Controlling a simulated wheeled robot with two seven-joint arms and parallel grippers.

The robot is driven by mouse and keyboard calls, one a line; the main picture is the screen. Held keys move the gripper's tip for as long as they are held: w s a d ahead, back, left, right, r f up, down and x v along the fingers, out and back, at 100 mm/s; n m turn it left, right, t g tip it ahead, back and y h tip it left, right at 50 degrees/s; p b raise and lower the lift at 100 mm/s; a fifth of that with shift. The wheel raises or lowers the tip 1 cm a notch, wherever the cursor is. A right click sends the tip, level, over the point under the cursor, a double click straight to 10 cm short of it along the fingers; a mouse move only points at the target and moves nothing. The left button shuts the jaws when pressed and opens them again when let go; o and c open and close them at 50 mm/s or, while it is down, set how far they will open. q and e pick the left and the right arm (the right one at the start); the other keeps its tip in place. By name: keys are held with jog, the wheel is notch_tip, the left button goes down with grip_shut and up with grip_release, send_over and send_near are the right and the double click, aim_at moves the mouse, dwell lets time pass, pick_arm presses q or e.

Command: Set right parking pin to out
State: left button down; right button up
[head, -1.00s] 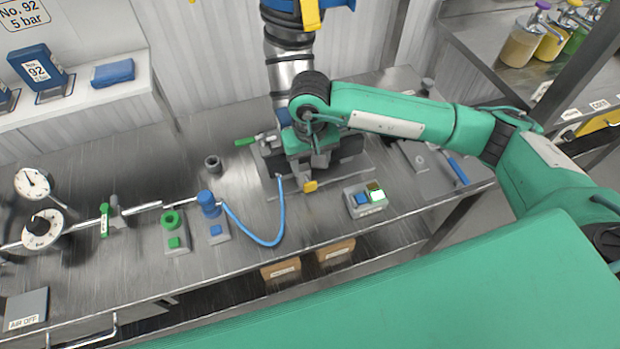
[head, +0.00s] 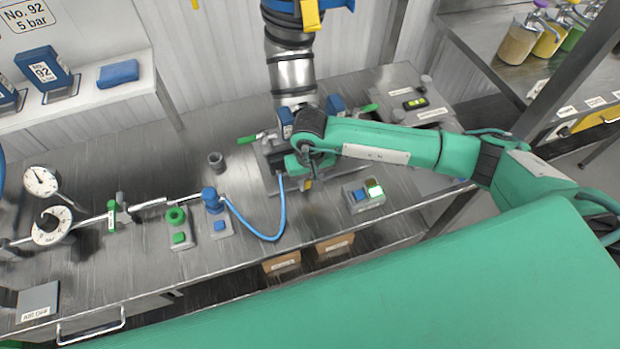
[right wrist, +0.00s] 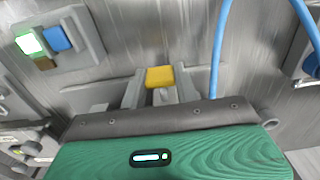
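A yellow knob (right wrist: 160,77) sits between the two fingertips of my right gripper (right wrist: 160,84) in the right wrist view. The fingers lie close along both its sides; whether they press on it I cannot tell. In the head view the right gripper (head: 305,175) points down at the front of the station below the steel column, and mostly hides the knob (head: 308,185). Which part is the right parking pin is not readable. A green handle (head: 247,139) shows left of the station and another (head: 369,108) behind my arm. My left gripper is not in view.
A button box (head: 362,194) with a blue and a lit green button stands right of the gripper. A blue hose (head: 262,236) loops from the station to a blue fitting (head: 211,198). A green fitting (head: 176,217) and gauges (head: 52,225) stand further left. The steel column (head: 292,72) rises behind.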

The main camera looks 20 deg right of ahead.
grip_shut()
jog(key=shift+s+f+b, duration=0.1)
jog(key=shift+s+b, duration=0.2)
jog(key=shift+s, duration=0.05)
jog(key=shift+s+b, duration=0.45)
jog(key=shift+s, duration=1.15)
jog(key=o, duration=0.6)
grip_release()
jog(key=shift+o, duration=0.5)
jog(key=shift+s+d, duration=0.1)
jog(key=shift+s, duration=0.05)
